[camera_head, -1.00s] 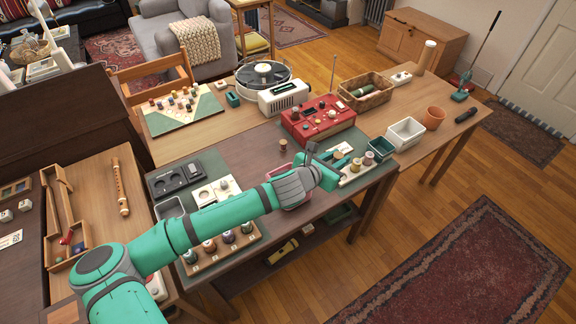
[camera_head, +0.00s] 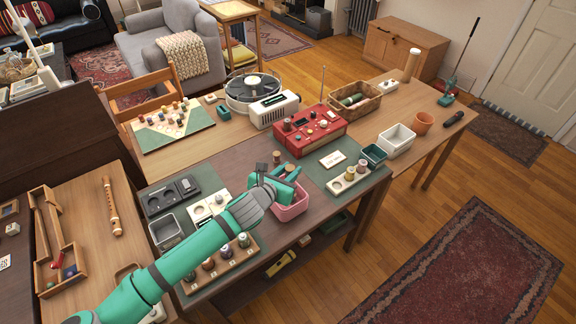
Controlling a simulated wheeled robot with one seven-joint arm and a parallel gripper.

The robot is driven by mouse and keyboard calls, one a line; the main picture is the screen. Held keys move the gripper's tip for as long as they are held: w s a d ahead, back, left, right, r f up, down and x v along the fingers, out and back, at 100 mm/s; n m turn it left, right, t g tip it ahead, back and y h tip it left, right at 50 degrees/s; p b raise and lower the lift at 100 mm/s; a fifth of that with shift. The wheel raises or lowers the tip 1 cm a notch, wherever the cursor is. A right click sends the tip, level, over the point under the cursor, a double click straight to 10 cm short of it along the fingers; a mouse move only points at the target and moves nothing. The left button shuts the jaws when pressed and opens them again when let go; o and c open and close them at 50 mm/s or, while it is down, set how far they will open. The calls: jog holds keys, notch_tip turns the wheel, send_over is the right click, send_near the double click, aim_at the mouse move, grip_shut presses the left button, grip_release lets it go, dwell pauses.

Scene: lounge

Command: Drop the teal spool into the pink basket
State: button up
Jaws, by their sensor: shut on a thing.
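My gripper (camera_head: 288,173) is over the pink basket (camera_head: 292,212), at its back part, with the basket's front wall showing below it. The gripper is shut on a small spool (camera_head: 290,168), whose tan top shows between the teal fingers. The spool's side is mostly hidden, so its teal colour is hard to tell from the fingers. How high it is above the basket floor cannot be told. My arm and hand cover the basket's left part.
A brown spool (camera_head: 277,156) stands behind the basket. A cream tray (camera_head: 340,185) with spools, a teal bin (camera_head: 374,154) and a white bin (camera_head: 397,140) are to the right. A red device (camera_head: 316,126) stands behind. A rack of several spools (camera_head: 222,270) is front left.

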jog(key=shift+f, duration=1.6)
jog(key=o, duration=1.1)
jog(key=v, duration=1.1)
